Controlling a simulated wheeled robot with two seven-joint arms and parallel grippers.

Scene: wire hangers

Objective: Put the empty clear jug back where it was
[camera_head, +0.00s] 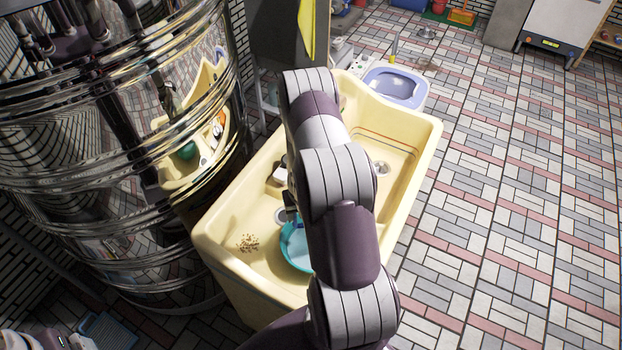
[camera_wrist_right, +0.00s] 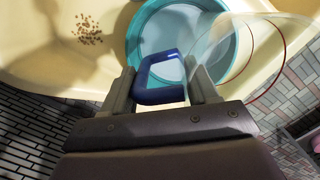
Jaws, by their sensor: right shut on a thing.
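The clear jug (camera_wrist_right: 262,52) is see-through, with a thin red line around it and a blue handle (camera_wrist_right: 158,97). My right gripper (camera_wrist_right: 160,74) is shut on the blue handle, which sits between its two fingers. The jug's clear body extends to the right of the fingers in the right wrist view, over the edge of a teal basin (camera_wrist_right: 136,42), and looks empty. In the head view my right arm crosses the sink and hides most of the gripper and jug. My left gripper is in neither view.
The teal basin (camera_head: 287,252) stands in a cream sink (camera_head: 215,222). A small pile of brown grains (camera_head: 248,243) lies in the sink left of the basin. A shiny metal tank (camera_head: 110,200) stands close on the left. The tiled floor (camera_head: 510,190) on the right is open.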

